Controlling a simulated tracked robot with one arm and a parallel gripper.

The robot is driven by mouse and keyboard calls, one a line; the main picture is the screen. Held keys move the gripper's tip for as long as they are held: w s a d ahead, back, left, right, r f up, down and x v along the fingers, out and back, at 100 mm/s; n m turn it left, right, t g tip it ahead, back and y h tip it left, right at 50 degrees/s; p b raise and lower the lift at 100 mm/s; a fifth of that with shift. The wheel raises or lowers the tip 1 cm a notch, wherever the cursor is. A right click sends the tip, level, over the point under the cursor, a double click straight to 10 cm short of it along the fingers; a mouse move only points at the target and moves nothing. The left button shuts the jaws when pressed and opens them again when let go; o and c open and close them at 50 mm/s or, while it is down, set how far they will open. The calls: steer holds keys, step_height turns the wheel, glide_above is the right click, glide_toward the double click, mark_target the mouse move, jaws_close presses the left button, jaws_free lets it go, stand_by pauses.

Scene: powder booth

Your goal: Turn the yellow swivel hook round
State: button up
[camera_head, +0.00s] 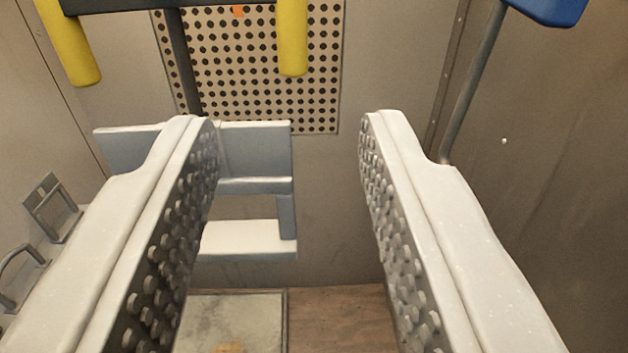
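The right yellow bar shows above the gap between the fingertips. I see no contact between fingers and yellow bars.
A blue-grey bracket-like frame (287,190) shows partly behind my left finger. A perforated panel (325,110) is on the back wall. A blue part on a grey rod (475,75) is at top right. Metal handles (50,205) are at left. The gap between my fingers looks clear.

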mark_target(292, 52)
steer(key=w, duration=1)
steer(key=shift+w+f, duration=0.1)
steer(key=shift+w, duration=0.55)
steer(key=c, duration=0.6)
